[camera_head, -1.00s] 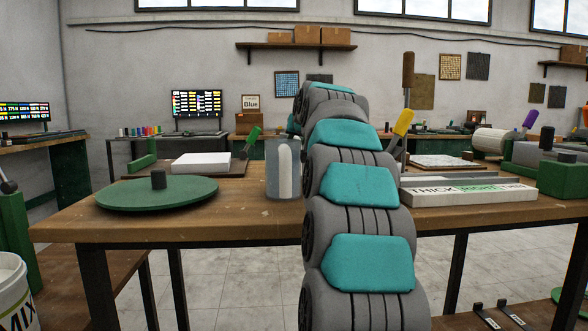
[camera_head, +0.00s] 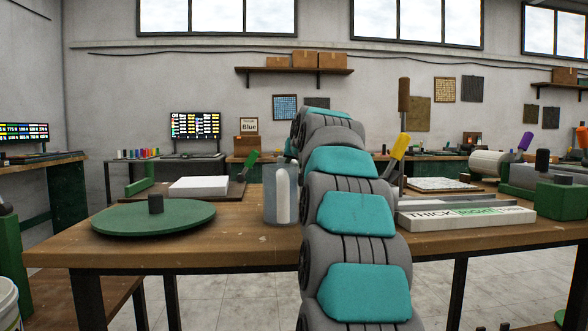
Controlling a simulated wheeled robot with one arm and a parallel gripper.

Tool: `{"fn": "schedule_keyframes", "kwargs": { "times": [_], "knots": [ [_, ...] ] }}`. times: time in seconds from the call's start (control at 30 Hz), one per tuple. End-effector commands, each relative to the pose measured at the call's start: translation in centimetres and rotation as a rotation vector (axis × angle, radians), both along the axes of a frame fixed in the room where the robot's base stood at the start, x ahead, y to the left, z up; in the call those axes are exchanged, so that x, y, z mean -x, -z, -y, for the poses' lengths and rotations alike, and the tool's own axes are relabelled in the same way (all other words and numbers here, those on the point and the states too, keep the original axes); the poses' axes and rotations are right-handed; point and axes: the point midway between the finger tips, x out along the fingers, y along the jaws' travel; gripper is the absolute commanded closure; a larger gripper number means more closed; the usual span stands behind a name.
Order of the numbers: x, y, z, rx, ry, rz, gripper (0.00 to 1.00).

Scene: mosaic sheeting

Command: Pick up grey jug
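A grey cylindrical vessel (camera_head: 270,196), which looks like the grey jug, stands upright on the wooden table (camera_head: 240,238) near the middle. It has a pale, round-topped upright shape on its front. My grey and teal arm rises just to its right and overlaps or nearly meets its right edge. The arm bends over at the top and away from the camera. My gripper is hidden behind the arm, so its fingers and its distance from the jug do not show.
A green round turntable (camera_head: 185,219) lies left of the jug, with a white slab (camera_head: 199,187) behind it. Right of my arm are a white block lettered THICK (camera_head: 465,218), a yellow-handled tool (camera_head: 400,145) and a green block (camera_head: 562,200).

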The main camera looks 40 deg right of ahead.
Motion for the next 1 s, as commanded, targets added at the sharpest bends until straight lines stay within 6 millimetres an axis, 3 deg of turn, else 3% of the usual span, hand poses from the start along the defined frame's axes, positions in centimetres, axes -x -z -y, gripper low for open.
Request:
{"fn": "schedule_keyframes", "kwargs": {
  "times": [1.0],
  "knots": [
    [-0.1, -6.6, 0.1, 0.003, 0.001, 0.007, 1.00]
  ]
}}
